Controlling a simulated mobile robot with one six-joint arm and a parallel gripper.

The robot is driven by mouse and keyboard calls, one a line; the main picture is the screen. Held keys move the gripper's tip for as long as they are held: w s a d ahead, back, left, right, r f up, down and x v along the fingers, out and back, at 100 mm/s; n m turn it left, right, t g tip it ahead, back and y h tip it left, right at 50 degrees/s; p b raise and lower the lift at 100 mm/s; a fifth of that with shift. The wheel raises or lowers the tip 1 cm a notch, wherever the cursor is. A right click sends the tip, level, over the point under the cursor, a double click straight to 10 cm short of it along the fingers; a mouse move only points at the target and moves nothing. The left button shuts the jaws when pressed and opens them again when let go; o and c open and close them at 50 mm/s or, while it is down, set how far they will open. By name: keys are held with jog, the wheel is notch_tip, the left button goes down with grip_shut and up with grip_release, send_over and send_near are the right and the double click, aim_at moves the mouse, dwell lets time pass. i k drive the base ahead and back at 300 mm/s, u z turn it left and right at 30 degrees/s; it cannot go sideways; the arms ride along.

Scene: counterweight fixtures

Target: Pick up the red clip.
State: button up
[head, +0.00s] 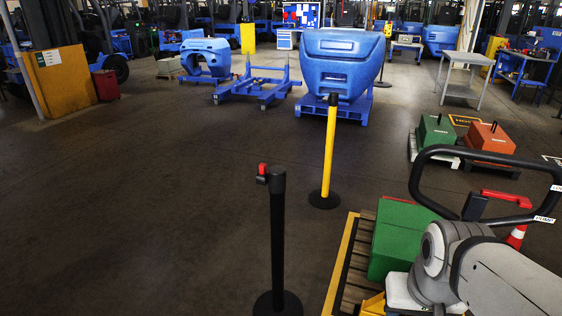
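A small red clip (263,170) sits at the top of a black post (278,235), on the left side of its head. The post stands upright on a round black base at the lower middle of the head view. My grey and white arm fills the lower right corner, to the right of the post. My gripper does not show in this view, so its state is hidden.
A yellow post (328,150) stands behind the black one. A green block (393,238) on a wooden pallet (352,262) and a black looped handle (420,178) are to the right. Dark floor (140,220) is free on the left. Blue castings (342,65) stand further back.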

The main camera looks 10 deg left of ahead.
aim_at(262, 167)
jog(key=u, duration=2.4)
jog(key=i, duration=2.55)
jog(key=z, duration=3.25)
jog(key=i, duration=0.45)
jog(key=z, duration=0.05)
